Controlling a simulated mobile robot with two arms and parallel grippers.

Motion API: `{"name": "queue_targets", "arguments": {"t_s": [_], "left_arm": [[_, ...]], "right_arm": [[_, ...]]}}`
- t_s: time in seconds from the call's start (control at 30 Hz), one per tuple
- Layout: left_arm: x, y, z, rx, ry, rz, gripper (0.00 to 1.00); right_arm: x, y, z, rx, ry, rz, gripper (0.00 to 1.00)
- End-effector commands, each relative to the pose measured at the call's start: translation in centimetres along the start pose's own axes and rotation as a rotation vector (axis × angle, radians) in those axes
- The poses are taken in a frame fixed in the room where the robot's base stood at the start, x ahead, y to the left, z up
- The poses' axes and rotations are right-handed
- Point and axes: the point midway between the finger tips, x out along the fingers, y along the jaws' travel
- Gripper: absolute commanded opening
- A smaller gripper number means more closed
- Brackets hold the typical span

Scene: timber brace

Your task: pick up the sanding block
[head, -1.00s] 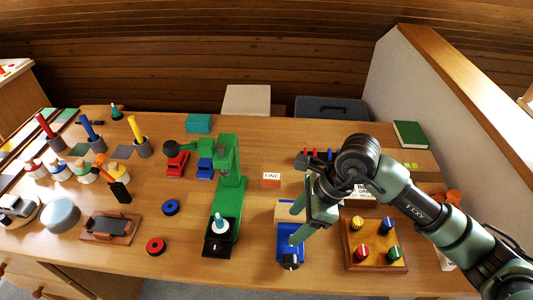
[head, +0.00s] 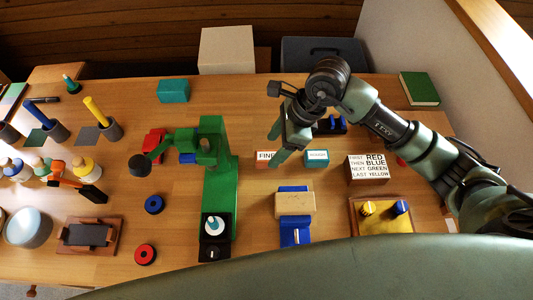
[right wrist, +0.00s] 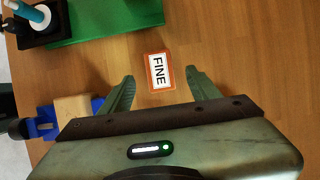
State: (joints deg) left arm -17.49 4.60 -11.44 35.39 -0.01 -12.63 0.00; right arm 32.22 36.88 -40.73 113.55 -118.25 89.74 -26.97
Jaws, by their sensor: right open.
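A small orange-edged block labelled FINE (head: 264,158) lies on the wooden bench in the head view. It also shows in the right wrist view (right wrist: 159,72), flat on the wood with its white label up. My right gripper (head: 278,146) is above this block, open and empty. In the right wrist view its two fingertips (right wrist: 160,77) lie either side of the block, with wood showing between each finger and the block. Whether the fingers are down at its height I cannot tell. My left gripper is in neither current view.
A teal labelled block (head: 317,158) lies just right of the FINE block. A green press (head: 218,180) stands close on the left. A blue vise (head: 295,233) with a pale wood piece (head: 295,204) is nearer. A lettered box (head: 367,168) stands farther right.

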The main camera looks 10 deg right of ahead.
Motion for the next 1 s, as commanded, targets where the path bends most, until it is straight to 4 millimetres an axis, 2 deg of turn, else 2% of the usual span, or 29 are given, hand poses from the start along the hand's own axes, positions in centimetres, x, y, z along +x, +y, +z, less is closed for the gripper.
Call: {"name": "queue_targets", "arguments": {"t_s": [0.1, 0.3, 0.6, 0.8, 0.83, 1.0], "left_arm": [[-0.8, 0.1, 0.7, 0.0, -0.011, 0.001, 0.57], [-1.1, 0.0, 0.1, 0.001, -0.004, 0.0, 0.57], [-1.1, -0.1, -1.3, 0.001, 0.017, -0.001, 0.57], [-1.1, -0.1, -1.2, 0.001, 0.016, -0.001, 0.57], [-1.1, -0.1, -1.2, 0.001, 0.015, -0.001, 0.57], [-1.1, -0.1, -0.9, 0.001, 0.011, -0.001, 0.57]], "right_arm": [[1.5, 0.3, 0.2, 0.002, 0.0, 0.005, 0.62], [4.3, 0.2, 0.2, 0.002, -0.001, 0.002, 0.62], [4.9, 0.2, 0.1, -0.001, 0.001, -0.001, 0.62], [4.9, 0.2, 0.1, -0.001, 0.001, -0.001, 0.06], [4.9, 0.2, 0.1, -0.001, 0.001, -0.001, 0.0], [4.9, 0.2, 0.1, -0.001, 0.0, -0.001, 0.0]]}}
